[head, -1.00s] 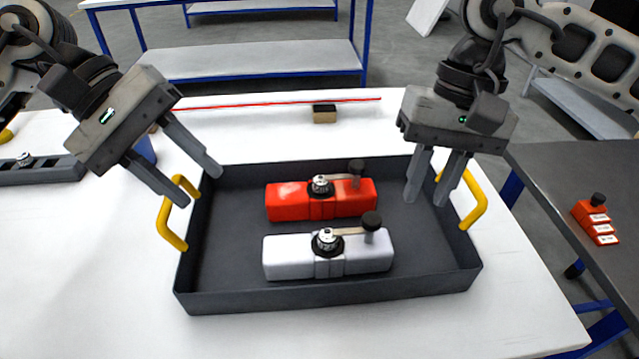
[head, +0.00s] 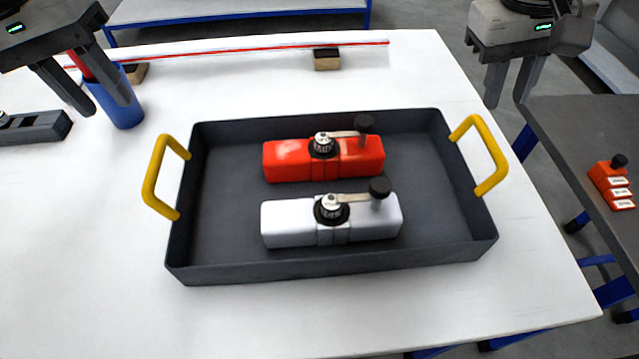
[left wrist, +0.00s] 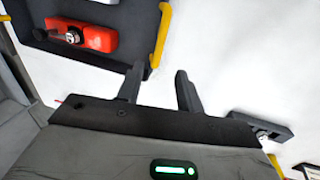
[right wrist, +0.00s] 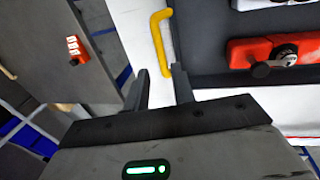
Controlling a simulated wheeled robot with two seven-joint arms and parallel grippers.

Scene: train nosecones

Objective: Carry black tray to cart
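The black tray (head: 225,262) lies flat on the white table, with a yellow handle at its left end (head: 153,178) and another at its right end (head: 494,158). Inside it sit a red nosecone block (head: 290,162) and a white one (head: 287,222), each with a dial and black knob on top. My left gripper (head: 106,106) is open and empty, above the table left of the tray; the left wrist view shows its fingers (left wrist: 158,82) apart. My right gripper (head: 506,103) is open and empty, beyond the tray's right handle; its fingers (right wrist: 160,78) show apart in the right wrist view.
A dark grey cart top (head: 590,130) stands to the right, holding small red labelled blocks (head: 612,183). A blue cup (head: 122,108) stands at the back left, near a grey fixture (head: 38,127). A red-lined bar (head: 230,50) runs along the back.

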